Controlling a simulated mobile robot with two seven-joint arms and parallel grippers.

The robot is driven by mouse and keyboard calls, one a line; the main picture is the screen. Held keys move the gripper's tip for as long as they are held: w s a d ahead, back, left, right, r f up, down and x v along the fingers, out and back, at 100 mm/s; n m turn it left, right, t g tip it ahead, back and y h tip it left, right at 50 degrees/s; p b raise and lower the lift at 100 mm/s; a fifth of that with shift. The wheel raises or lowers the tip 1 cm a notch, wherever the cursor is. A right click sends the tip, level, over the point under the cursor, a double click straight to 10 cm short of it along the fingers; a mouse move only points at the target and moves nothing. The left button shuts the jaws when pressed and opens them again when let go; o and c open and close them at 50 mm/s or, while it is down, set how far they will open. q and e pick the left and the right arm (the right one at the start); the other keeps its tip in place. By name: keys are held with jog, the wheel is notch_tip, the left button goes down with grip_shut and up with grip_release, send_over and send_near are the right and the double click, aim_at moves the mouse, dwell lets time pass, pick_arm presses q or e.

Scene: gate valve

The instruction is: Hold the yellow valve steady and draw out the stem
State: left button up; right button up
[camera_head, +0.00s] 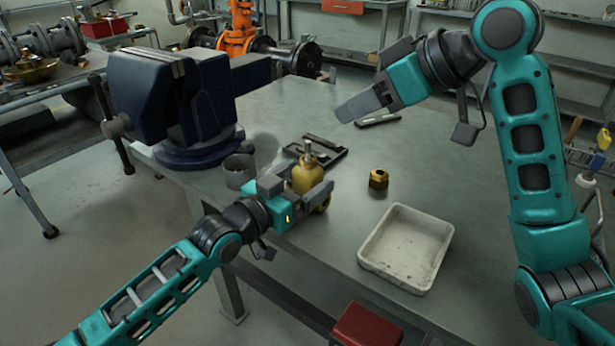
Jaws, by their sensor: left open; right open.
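The yellow valve (306,178) stands upright on the workbench, near its front edge. Its grey stem (308,149) sticks up out of the top. My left gripper (308,191) is at the valve's body, with its open fingers reaching around it; whether they touch it I cannot tell. Part of the valve's lower body is hidden behind the gripper. My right gripper (352,108) is open and empty, up and to the right of the valve, above the bench. A brass nut (378,179) stands on the bench to the right of the valve.
A shallow whitish tray (446,232) lies at the right front and looks empty. A blue vise (185,100) stands at the back left, with a grey cup (239,171) beside it. A dark flat holder (327,158) lies behind the valve.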

pick_arm(q)
jog(key=shift+w+d, duration=0.45)
jog(key=shift+w, duration=0.1)
jog(key=shift+c, duration=0.2)
